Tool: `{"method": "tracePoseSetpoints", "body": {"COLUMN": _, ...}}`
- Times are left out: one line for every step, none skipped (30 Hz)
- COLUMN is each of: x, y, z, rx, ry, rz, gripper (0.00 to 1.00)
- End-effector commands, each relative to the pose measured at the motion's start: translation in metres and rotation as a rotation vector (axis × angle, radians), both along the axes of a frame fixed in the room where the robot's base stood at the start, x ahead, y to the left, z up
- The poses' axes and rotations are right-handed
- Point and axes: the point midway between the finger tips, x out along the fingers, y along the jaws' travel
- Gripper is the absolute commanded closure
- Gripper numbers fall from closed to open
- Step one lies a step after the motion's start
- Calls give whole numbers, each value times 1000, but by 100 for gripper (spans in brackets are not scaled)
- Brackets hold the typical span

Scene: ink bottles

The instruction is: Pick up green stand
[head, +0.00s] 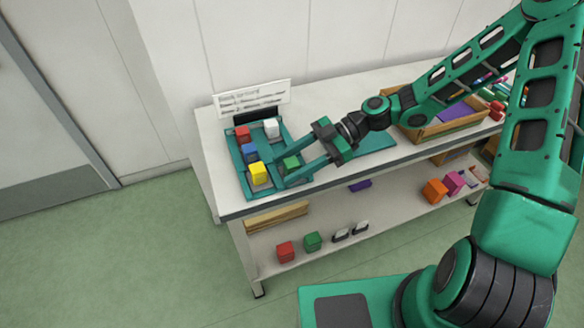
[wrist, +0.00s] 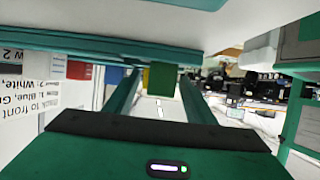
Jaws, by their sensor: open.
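A green block (head: 291,163), the green thing nearest my gripper, sits in the right column of a teal tray (head: 262,190) on the white table. It also shows in the wrist view (wrist: 162,78), between my two fingers near their tips. My gripper (head: 286,170) is open, with one finger on each side of the block. I cannot tell whether either finger touches it. Another green block (head: 312,241) stands on the lower shelf, apart from the gripper.
The tray also holds red (head: 243,134), blue (head: 250,153), yellow (head: 258,174) and white (head: 271,128) blocks. A sign (head: 252,98) stands behind it. A teal mat (head: 372,142) and a wooden box (head: 440,127) lie to the right. The table's front edge (head: 330,188) is close.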

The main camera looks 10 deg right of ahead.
Motion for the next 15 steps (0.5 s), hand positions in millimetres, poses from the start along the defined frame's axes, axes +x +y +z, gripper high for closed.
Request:
{"method": "tracePoseSetpoints", "body": {"x": 0, "y": 0, "z": 0, "rx": 0, "ry": 0, "rz": 0, "gripper": 50}}
{"method": "tracePoseSetpoints", "body": {"x": 0, "y": 0, "z": 0, "rx": 0, "ry": 0, "rz": 0, "gripper": 50}}
{"method": "tracePoseSetpoints", "body": {"x": 0, "y": 0, "z": 0, "rx": 0, "ry": 0, "rz": 0, "gripper": 50}}
{"method": "tracePoseSetpoints", "body": {"x": 0, "y": 0, "z": 0, "rx": 0, "ry": 0, "rz": 0, "gripper": 52}}
{"method": "tracePoseSetpoints", "body": {"x": 0, "y": 0, "z": 0, "rx": 0, "ry": 0, "rz": 0, "gripper": 60}}
{"method": "tracePoseSetpoints", "body": {"x": 0, "y": 0, "z": 0, "rx": 0, "ry": 0, "rz": 0, "gripper": 69}}
{"method": "tracePoseSetpoints", "body": {"x": 0, "y": 0, "z": 0, "rx": 0, "ry": 0, "rz": 0, "gripper": 76}}
{"method": "tracePoseSetpoints", "body": {"x": 0, "y": 0, "z": 0, "rx": 0, "ry": 0, "rz": 0, "gripper": 83}}
{"method": "tracePoseSetpoints", "body": {"x": 0, "y": 0, "z": 0, "rx": 0, "ry": 0, "rz": -1, "gripper": 93}}
{"method": "tracePoseSetpoints", "body": {"x": 0, "y": 0, "z": 0, "rx": 0, "ry": 0, "rz": -1, "gripper": 95}}
{"method": "tracePoseSetpoints", "body": {"x": 0, "y": -1, "z": 0, "rx": 0, "ry": 0, "rz": -1, "gripper": 95}}
{"method": "tracePoseSetpoints", "body": {"x": 0, "y": 0, "z": 0, "rx": 0, "ry": 0, "rz": -1, "gripper": 95}}
{"method": "tracePoseSetpoints", "body": {"x": 0, "y": 0, "z": 0, "rx": 0, "ry": 0, "rz": -1, "gripper": 95}}
{"method": "tracePoseSetpoints", "body": {"x": 0, "y": -1, "z": 0, "rx": 0, "ry": 0, "rz": -1, "gripper": 95}}
{"method": "tracePoseSetpoints", "body": {"x": 0, "y": -1, "z": 0, "rx": 0, "ry": 0, "rz": -1, "gripper": 95}}
